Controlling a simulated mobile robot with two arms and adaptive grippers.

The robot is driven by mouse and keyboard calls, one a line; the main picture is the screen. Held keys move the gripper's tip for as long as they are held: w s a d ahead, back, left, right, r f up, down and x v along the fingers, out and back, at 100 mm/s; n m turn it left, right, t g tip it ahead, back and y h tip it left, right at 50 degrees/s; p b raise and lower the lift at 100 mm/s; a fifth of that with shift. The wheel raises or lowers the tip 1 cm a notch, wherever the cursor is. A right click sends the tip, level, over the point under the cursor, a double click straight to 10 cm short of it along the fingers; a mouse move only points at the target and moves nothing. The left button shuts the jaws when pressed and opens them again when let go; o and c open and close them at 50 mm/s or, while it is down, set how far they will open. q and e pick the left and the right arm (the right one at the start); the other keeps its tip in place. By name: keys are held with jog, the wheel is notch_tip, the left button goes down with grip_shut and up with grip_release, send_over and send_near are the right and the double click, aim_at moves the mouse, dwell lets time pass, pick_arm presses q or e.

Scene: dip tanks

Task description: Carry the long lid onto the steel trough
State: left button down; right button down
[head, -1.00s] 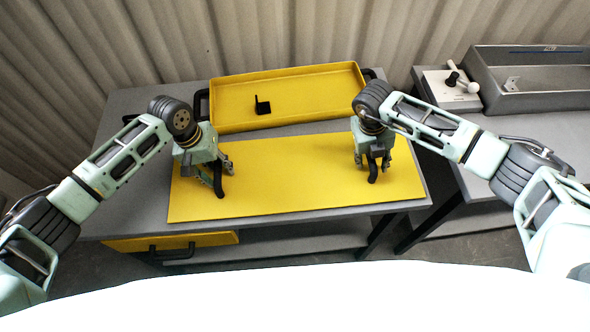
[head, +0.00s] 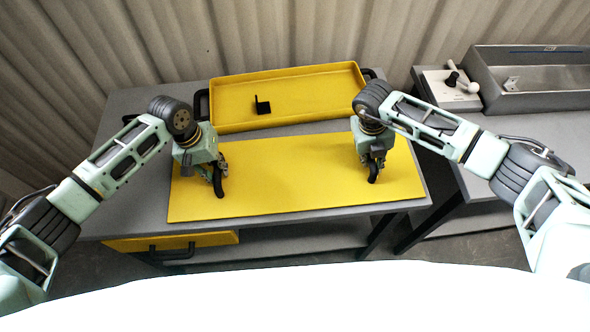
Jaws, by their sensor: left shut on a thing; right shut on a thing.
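The long lid (head: 290,190) is a flat yellow panel with a black handle near each end. It lies on the grey table in the middle of the head view. My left gripper (head: 219,176) is shut on the lid's left handle (head: 219,187). My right gripper (head: 375,165) is shut on the lid's right handle (head: 373,178). The fingers partly hide both handles. The steel trough (head: 484,84) stands open on another table at the far right, apart from the lid.
A yellow tray (head: 300,74) with black handles sits behind the lid, with a small black piece (head: 262,105) in it. A white box (head: 449,92) with a lever stands left of the trough. A gap separates the two tables. A yellow drawer (head: 125,245) shows below the lid's table.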

pick_arm(q)
jog(key=shift+w+r, duration=0.1)
jog(key=shift+r, duration=0.15)
pick_arm(e)
jog(key=shift+w+r, duration=0.1)
jog(key=shift+r, duration=0.05)
